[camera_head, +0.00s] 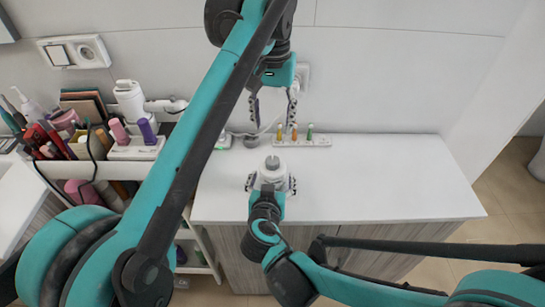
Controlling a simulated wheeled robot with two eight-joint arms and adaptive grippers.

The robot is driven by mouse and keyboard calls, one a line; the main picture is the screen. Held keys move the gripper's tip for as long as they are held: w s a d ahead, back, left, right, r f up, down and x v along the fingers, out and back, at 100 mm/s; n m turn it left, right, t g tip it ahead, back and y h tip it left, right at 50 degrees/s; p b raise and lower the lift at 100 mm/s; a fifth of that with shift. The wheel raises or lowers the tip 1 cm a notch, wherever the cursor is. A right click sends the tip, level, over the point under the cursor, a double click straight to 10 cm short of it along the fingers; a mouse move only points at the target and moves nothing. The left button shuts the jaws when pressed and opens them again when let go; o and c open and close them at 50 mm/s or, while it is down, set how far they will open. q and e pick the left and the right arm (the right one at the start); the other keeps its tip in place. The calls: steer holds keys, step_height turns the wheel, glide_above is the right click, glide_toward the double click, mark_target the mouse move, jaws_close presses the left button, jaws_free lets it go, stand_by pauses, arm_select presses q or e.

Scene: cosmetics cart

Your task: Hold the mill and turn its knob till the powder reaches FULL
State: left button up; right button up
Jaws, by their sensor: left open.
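The mill (272,176) is a white round body with a grey knob (272,162) on top. It stands upright on the white counter. My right gripper (270,185) reaches it from the front, with one finger on each side of the body. Whether the fingers press on it is too small to tell. My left gripper (272,107) is open and empty, pointing down above and behind the mill, near the wall. Any FULL mark and the powder level cannot be made out.
A white strip with several small coloured bottles (294,134) lies at the counter's back edge. A cart (136,150) at left holds cosmetics, brushes and a white device (128,98). Wall sockets (75,51) are at upper left. The counter's right half (400,180) is clear.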

stand_by(0.3)
steer(key=v, duration=1.2)
